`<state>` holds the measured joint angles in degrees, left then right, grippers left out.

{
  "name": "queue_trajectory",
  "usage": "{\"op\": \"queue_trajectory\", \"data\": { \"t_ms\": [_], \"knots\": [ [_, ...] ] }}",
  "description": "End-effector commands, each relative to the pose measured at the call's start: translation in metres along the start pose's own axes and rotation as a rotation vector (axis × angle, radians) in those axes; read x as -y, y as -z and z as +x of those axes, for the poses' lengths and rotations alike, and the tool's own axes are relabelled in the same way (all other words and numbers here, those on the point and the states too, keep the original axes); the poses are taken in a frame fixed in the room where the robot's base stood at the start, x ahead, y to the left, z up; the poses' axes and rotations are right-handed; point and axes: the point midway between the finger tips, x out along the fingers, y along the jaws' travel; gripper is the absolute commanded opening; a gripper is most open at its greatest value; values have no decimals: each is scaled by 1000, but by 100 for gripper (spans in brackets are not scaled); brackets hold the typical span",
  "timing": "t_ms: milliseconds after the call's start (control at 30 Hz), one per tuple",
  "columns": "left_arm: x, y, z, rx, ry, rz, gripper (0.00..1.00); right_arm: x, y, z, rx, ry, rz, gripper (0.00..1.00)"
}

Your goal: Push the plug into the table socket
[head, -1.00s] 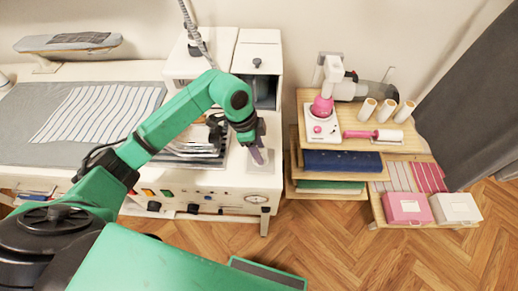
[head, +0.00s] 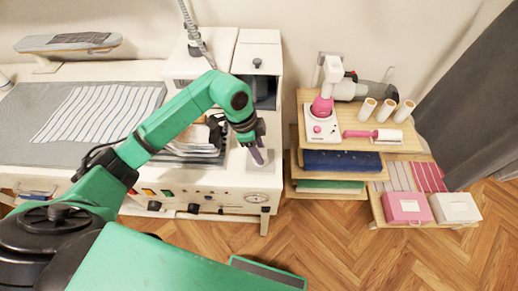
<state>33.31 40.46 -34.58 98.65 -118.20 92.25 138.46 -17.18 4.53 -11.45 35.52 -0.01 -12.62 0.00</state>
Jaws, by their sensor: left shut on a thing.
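My left gripper (head: 256,148) points down over the right end of the white table (head: 228,178). It is shut on a small purple-grey thing, likely the plug (head: 257,156). The plug is tilted, with its lower end close to a pale round-cornered plate, likely the table socket (head: 262,168). I cannot tell whether the plug touches the socket or sits in it, as the gripper and plug cover part of it. My right gripper is not in view.
A grey ironing mat with striped cloth (head: 98,113) lies on the table at left. A wooden shelf (head: 385,143) with a pink-and-white device (head: 322,125) stands to the right, past a floor gap.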

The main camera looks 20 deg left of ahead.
Motion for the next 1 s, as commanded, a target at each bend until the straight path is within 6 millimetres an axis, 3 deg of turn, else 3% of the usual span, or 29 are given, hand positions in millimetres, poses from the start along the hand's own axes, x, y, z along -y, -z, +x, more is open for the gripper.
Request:
{"op": "queue_trajectory", "data": {
  "t_ms": [1000],
  "knots": [
    [0,0,0,0,0,0,0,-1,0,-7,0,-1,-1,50]
  ]
}}
